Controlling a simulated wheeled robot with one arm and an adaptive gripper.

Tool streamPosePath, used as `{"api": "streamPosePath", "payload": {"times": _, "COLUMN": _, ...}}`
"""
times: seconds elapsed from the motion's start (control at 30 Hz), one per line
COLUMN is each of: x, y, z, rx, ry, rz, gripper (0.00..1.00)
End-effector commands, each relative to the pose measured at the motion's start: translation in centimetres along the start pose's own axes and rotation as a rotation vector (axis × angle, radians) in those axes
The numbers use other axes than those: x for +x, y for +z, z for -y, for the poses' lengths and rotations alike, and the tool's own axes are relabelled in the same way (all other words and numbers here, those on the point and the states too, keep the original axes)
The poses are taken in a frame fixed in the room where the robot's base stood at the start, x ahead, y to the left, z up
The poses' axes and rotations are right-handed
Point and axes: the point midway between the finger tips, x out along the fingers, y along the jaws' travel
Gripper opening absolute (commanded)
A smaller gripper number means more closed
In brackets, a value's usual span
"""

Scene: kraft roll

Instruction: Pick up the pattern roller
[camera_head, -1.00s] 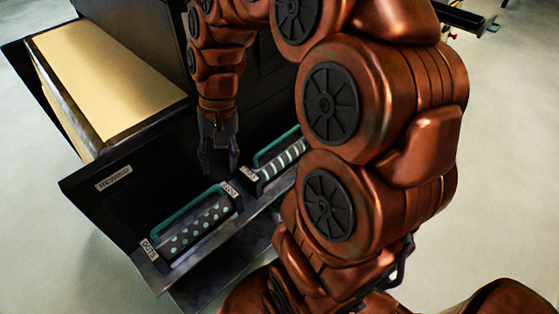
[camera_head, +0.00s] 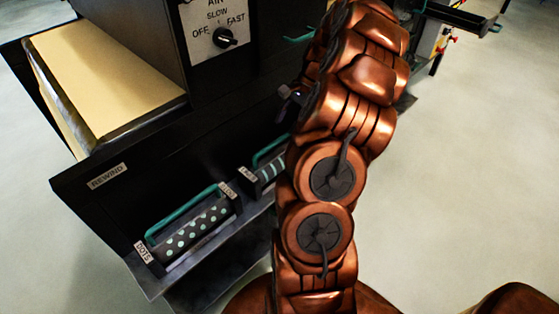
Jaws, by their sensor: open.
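A dark pattern roller with pale dots (camera_head: 198,228) and a teal handle lies in a holder on the low shelf, by a label reading DOTS. A second roller with pale stripes (camera_head: 270,170) and a teal handle lies farther along the same shelf, its right part hidden behind my arm. My gripper (camera_head: 290,100) shows only in part as a grey piece at the left edge of my arm, above the striped roller and apart from both rollers. It is open, with nothing seen in it; most of it is hidden by the arm.
The shelf (camera_head: 160,285) runs along the front of a black machine with a REWIND label (camera_head: 108,176). Kraft paper (camera_head: 105,85) covers its upper left. A speed knob (camera_head: 226,38) sits on its panel. Floor is clear at right.

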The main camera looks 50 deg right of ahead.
Motion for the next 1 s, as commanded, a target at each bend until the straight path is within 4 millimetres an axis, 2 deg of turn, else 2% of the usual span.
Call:
{"api": "streamPosePath", "payload": {"times": 0.43, "x": 3.4, "y": -0.1, "z": -0.1, "rx": 0.002, "ry": 0.002, "rz": 0.002, "gripper": 0.46}}
{"api": "streamPosePath", "payload": {"times": 0.7, "x": 7.1, "y": -0.1, "z": -0.2, "rx": 0.001, "ry": 0.005, "rz": 0.006, "gripper": 0.46}}
{"api": "streamPosePath", "payload": {"times": 1.0, "x": 7.6, "y": -0.3, "z": -0.1, "rx": 0.001, "ry": 0.000, "rz": 0.000, "gripper": 0.43}}
